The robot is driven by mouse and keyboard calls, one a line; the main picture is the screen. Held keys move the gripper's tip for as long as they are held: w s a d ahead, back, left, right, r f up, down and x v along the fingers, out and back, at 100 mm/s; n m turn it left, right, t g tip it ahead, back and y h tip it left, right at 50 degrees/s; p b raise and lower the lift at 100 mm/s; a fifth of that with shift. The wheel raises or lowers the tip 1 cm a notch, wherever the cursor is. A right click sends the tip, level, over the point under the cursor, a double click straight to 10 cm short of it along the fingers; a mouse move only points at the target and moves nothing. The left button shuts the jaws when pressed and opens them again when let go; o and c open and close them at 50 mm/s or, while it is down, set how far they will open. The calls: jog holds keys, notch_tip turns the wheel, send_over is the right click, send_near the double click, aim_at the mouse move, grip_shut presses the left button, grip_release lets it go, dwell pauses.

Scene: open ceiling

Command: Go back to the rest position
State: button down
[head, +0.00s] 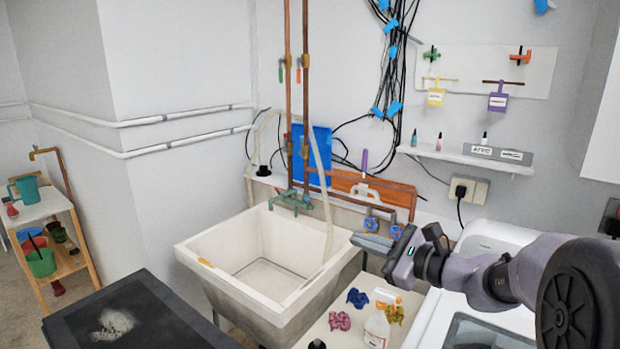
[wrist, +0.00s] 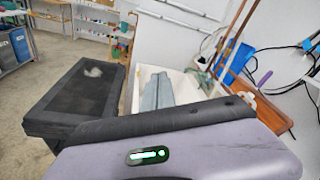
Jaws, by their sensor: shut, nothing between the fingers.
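My gripper (head: 372,242) is at the right rim of the white sink (head: 205,252) in the head view, with my arm reaching in from the right. Its fingers are shut together and hold nothing. In the wrist view the shut gripper (wrist: 157,92) points toward the sink (wrist: 193,88). From these views I cannot tell how far the fingers are above the sink rim.
A spray bottle (head: 378,328) and crumpled cloths (head: 340,320) lie below my gripper. A white washing machine (head: 432,318) is under my arm. A black-topped box (head: 125,318) stands left of the sink. A shelf (head: 465,158) is on the wall behind.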

jog(key=s+a+f+n+g+h, duration=0.15)
jog(key=s+a+n+g, duration=0.5)
jog(key=s, duration=0.75)
jog(key=s+d+f+n+h, duration=0.1)
jog(key=s+f+n+h, duration=0.1)
jog(key=s, duration=0.4)
jog(key=s+d+f+n+h, duration=0.2)
jog(key=s+f+n+h, duration=0.1)
jog(key=s+n, duration=0.2)
jog(key=s+d+f+n+h+b, duration=0.1)
jog(key=s+f+n+h, duration=0.1)
jog(key=s, duration=0.6)
jog(key=shift+d+f+n+h, duration=0.2)
jog(key=shift+d+n+h, duration=0.1)
jog(key=shift+n+h, duration=0.3)
jog(key=shift+s, duration=0.1)
